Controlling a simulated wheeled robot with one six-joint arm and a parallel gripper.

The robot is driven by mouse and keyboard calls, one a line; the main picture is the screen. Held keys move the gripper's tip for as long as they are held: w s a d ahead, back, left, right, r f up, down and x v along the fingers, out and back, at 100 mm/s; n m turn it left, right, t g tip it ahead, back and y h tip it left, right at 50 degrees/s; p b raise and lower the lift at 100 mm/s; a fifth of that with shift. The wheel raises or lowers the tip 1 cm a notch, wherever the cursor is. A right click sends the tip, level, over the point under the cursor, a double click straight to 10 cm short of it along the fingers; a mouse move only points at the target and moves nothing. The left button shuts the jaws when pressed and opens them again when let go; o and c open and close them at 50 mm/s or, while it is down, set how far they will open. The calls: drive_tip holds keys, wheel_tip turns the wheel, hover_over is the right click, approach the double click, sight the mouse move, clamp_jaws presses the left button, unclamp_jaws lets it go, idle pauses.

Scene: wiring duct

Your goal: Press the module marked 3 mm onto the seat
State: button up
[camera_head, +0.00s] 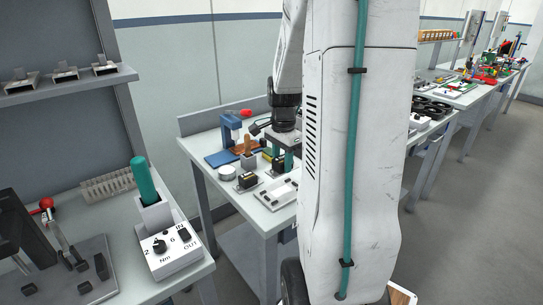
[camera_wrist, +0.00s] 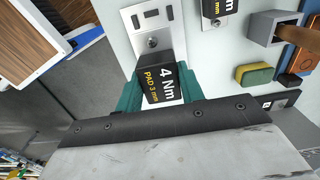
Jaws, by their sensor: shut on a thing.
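The black module marked 4 Nm, PAD 3 mm (camera_wrist: 160,86) is at the centre of the wrist view. My gripper (camera_wrist: 158,93) has its two teal fingers shut on either side of this module. A light metal plate (camera_wrist: 165,35) with dark slots and a screw shows just beyond the module; I cannot tell whether they touch. In the head view my gripper (camera_head: 282,160) is low over the bench, partly hidden by my arm. A second black module (camera_wrist: 213,8) sits on a similar plate at the top edge of the wrist view. I cannot tell which piece is the seat.
A grey holder (camera_wrist: 272,28) with a brown handle and a yellow-green sponge (camera_wrist: 257,73) are to the right in the wrist view. A blue stand (camera_head: 230,128) is at the bench's back left. A white torque box (camera_head: 170,252) is on the nearer left bench.

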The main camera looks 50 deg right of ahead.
idle(0.3)
drive_tip(key=shift+f, duration=0.1)
hover_over(281, 192)
drive_tip(key=shift+f, duration=2.75)
drive_tip(key=shift+f, duration=1.2)
drive_tip(key=o, duration=1.2)
drive_tip(key=shift+o, duration=0.2)
wheel_tip(281, 192, up, 8)
drive_tip(key=shift+f, duration=0.1)
